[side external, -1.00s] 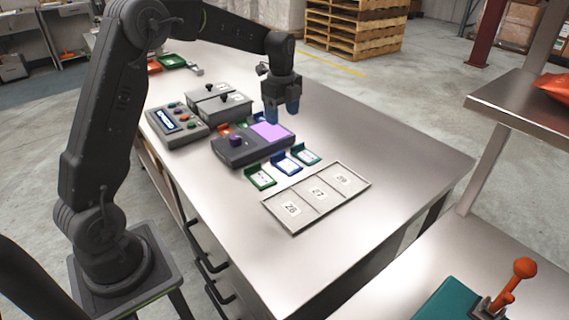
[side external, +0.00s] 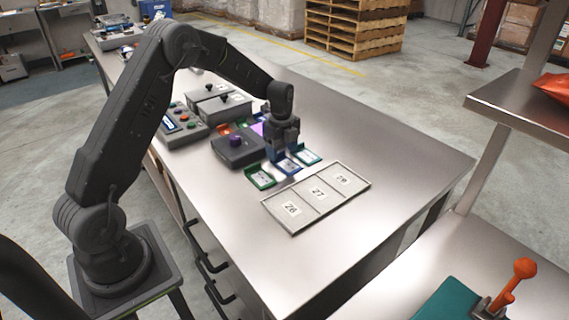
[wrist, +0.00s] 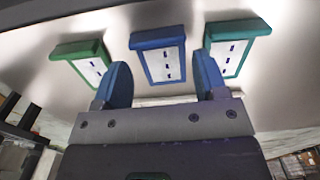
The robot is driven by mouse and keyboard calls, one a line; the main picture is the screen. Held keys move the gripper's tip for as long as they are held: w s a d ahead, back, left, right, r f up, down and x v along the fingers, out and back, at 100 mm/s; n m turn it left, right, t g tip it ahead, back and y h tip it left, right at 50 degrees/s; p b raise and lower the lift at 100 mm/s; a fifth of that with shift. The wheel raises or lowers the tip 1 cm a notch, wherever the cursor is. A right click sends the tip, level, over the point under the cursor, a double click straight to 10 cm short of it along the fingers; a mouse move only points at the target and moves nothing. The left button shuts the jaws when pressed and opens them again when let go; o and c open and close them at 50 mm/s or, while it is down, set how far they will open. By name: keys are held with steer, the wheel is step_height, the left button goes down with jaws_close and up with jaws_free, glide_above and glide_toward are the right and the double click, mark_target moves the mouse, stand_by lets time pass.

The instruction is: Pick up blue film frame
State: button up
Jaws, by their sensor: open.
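The blue film frame (side external: 287,166) lies on the metal table between a green frame (side external: 261,179) and a teal frame (side external: 307,157). In the wrist view the blue frame (wrist: 159,54) is in the middle, with the green frame (wrist: 83,60) at left and the teal frame (wrist: 237,46) at right. My gripper (wrist: 162,82) is open, its blue fingertips apart on either side of the blue frame's lower part. In the side view my gripper (side external: 282,158) is low at the blue frame and partly hides it. Whether the fingers touch it cannot be told.
A grey tray (side external: 301,210) with sections marked 26, 27 and 28 lies in front of the frames. A dark device (side external: 233,158) with a purple knob stands just left of my gripper. Grey lidded boxes (side external: 222,106) stand behind it. The table's right side is clear.

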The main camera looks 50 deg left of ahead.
mark_target(287, 163)
steer(key=shift+f, duration=1.4)
steer(key=shift+c, duration=0.4)
steer(key=c, duration=0.5)
steer(key=shift+o, duration=0.2)
steer(key=shift+r, duration=0.2)
